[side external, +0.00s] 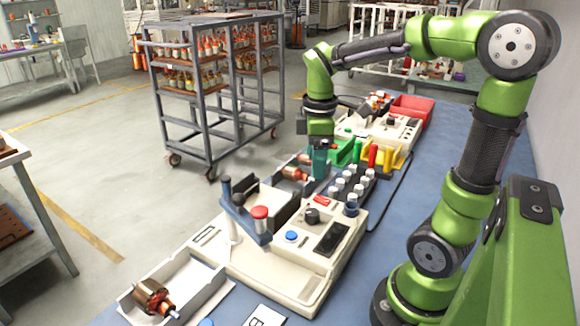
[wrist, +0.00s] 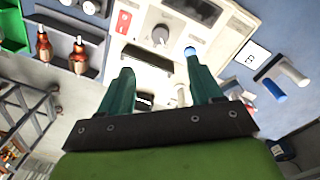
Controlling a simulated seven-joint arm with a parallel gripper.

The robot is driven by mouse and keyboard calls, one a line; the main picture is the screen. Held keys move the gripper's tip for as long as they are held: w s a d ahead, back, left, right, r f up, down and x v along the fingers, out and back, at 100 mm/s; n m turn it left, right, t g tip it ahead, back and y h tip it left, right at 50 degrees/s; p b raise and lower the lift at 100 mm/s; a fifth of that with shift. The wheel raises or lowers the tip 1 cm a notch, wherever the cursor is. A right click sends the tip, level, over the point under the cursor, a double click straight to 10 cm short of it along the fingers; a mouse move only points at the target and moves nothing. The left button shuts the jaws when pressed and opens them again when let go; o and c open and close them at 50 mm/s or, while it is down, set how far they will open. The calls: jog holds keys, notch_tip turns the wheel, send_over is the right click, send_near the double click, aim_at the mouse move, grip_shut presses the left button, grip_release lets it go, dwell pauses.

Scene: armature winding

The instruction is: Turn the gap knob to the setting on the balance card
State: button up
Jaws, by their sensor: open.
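My gripper (side external: 320,160) has teal fingers and points down behind the near cream machine (side external: 222,262). In the wrist view my gripper (wrist: 158,68) is open, with nothing between its fingertips. A dark knob (side external: 312,215) stands on the near machine's panel. In the wrist view the knob (wrist: 160,35) is just beyond the fingertips, apart from them. Its pointer setting is too small to read. A white card (side external: 265,316) with a dark mark lies by the near machine; it also shows in the wrist view (wrist: 252,55). The mark looks like a letter but is unclear.
The panel has a red switch (side external: 322,200), a blue button (side external: 291,236) and a dark display (side external: 332,240). A red-topped post (side external: 260,213) rises beside it. White-capped pieces (side external: 350,178) stand behind. A second cream machine (side external: 405,133) and red bin (side external: 412,108) are farther back.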

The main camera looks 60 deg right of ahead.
aim_at(313, 212)
jog(key=f, duration=1.4)
jog(key=shift+w+d+f, duration=0.2)
jog(key=shift+d+f, duration=0.1)
jog(key=shift+f, duration=0.05)
jog(key=shift+c, duration=0.4)
jog(key=c, duration=1)
